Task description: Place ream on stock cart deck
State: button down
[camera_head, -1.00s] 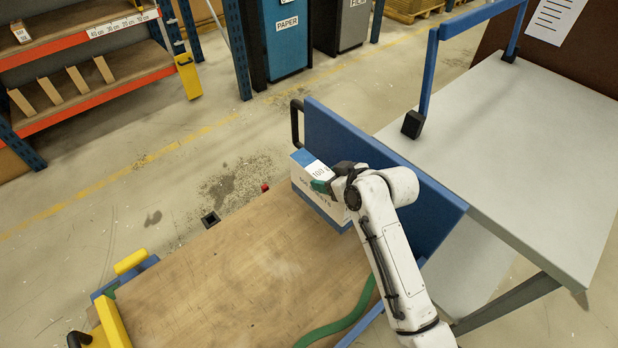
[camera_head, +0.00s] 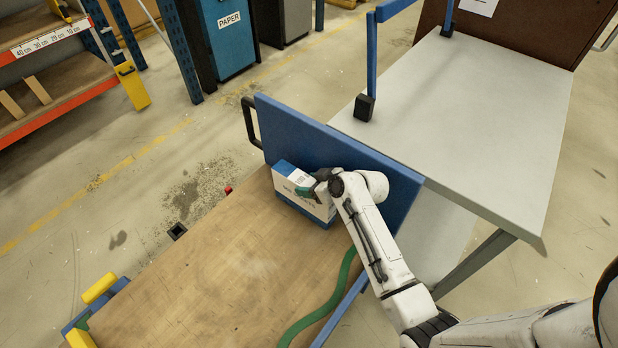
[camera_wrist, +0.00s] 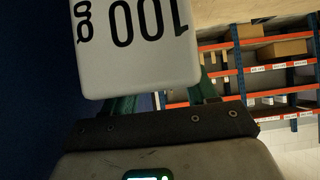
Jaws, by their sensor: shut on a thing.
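The ream (camera_head: 296,198) is a white and blue block at the far end of the stock cart deck (camera_head: 220,265), close against the cart's blue end panel (camera_head: 325,145). It seems to rest on the wooden deck, but I cannot tell whether its base touches. My gripper (camera_head: 318,190) is shut on the ream at its upper right side. In the wrist view the ream's white face (camera_wrist: 135,45), marked "100 g", fills the top middle, with the green fingers at its lower edge. Part of the ream is hidden behind my gripper.
A green strap (camera_head: 325,310) lies along the deck's right side. A grey table (camera_head: 470,120) with a blue frame stands right of the panel. Yellow blocks (camera_head: 98,290) sit at the deck's near left corner. The middle of the deck is bare.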

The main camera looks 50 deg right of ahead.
jog(key=shift+c, duration=1.6)
grip_release()
jog(key=v, duration=1.1)
jog(key=s+a+f+g+y, duration=0.1)
jog(key=s+a+f+g, duration=0.15)
jog(key=a, duration=0.25)
jog(key=s+a+f+g, duration=0.1)
jog(key=s+a+g, duration=0.1)
jog(key=s+a, duration=0.3)
jog(key=s+a+g+h, duration=0.1)
jog(key=s+a+g, duration=0.4)
jog(key=s, duration=0.5)
jog(key=shift+r+m+h, duration=0.2)
jog(key=shift+m+h, duration=0.1)
jog(key=shift+m, duration=0.1)
jog(key=shift+s+a, duration=0.1)
